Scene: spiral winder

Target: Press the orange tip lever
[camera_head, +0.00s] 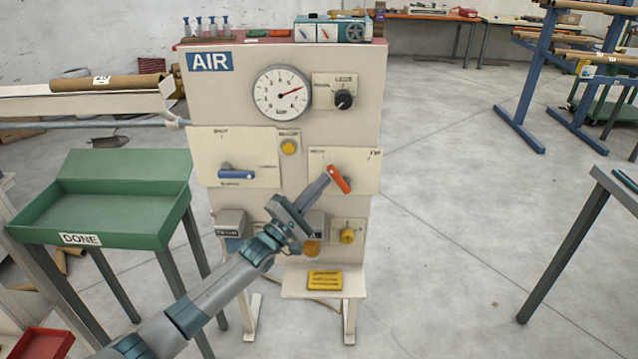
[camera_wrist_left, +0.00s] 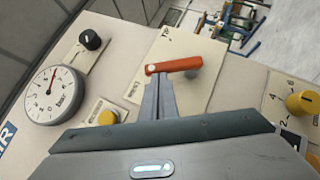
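The orange tip lever (camera_head: 339,179) is on a cream plate at the right of the AIR panel, slanting from upper left to lower right. It also shows in the wrist view (camera_wrist_left: 178,65), just beyond the fingertips. My left gripper (camera_head: 326,178) comes up from the lower left, and its tips overlap the lever's left side in the head view. In the wrist view its two fingers (camera_wrist_left: 158,82) lie together, shut, with their tips at the lever's left end. I cannot tell whether they touch it. My right gripper is not in view.
A blue lever (camera_head: 237,174) is on the left plate. A gauge (camera_head: 281,93), a black knob (camera_head: 344,99) and yellow knobs (camera_head: 347,236) share the panel (camera_head: 215,105). A green DONE tray (camera_head: 115,205) stands left. Floor right of the panel is clear.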

